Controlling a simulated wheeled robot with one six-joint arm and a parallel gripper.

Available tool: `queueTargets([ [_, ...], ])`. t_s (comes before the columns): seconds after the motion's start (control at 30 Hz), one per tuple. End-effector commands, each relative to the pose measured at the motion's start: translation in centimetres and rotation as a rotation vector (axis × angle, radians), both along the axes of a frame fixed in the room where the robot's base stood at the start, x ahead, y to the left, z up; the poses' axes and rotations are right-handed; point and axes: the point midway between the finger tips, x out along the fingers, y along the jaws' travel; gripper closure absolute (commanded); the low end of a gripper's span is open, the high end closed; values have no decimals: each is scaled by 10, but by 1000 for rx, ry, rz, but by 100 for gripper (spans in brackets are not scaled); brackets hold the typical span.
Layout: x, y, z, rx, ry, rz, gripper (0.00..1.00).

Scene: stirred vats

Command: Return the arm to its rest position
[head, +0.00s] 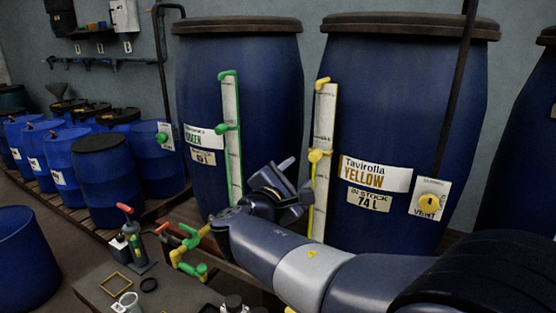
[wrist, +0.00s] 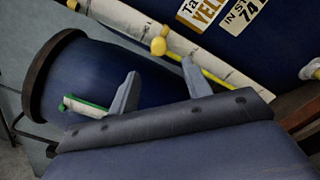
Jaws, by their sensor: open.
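My gripper (head: 292,182) is in the middle of the head view, in front of the gap between two large blue vats. My arm reaches in from the lower right. In the wrist view my gripper (wrist: 163,88) has its two fingers spread apart with nothing between them. Behind it stand the vat labelled GREEN (head: 258,90) and the vat labelled Tavirolla YELLOW (head: 400,100). The wrist view also shows the green vat (wrist: 90,70), tilted in the picture, and the yellow label (wrist: 202,12).
Sight gauges with green (head: 231,140) and yellow (head: 322,150) fittings run up the vats. A bench (head: 90,288) at lower left holds a red-handled device (head: 132,240), a yellow frame (head: 116,282) and a white cup (head: 127,303). Several blue drums (head: 105,180) stand at left.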

Motion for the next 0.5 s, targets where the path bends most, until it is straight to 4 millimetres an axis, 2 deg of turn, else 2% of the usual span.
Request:
queueTargets([
  [0.17, 21, -15, 0, 1, 1, -4, 54],
  [0.5, 77, -53, 1, 2, -1, -4, 54],
])
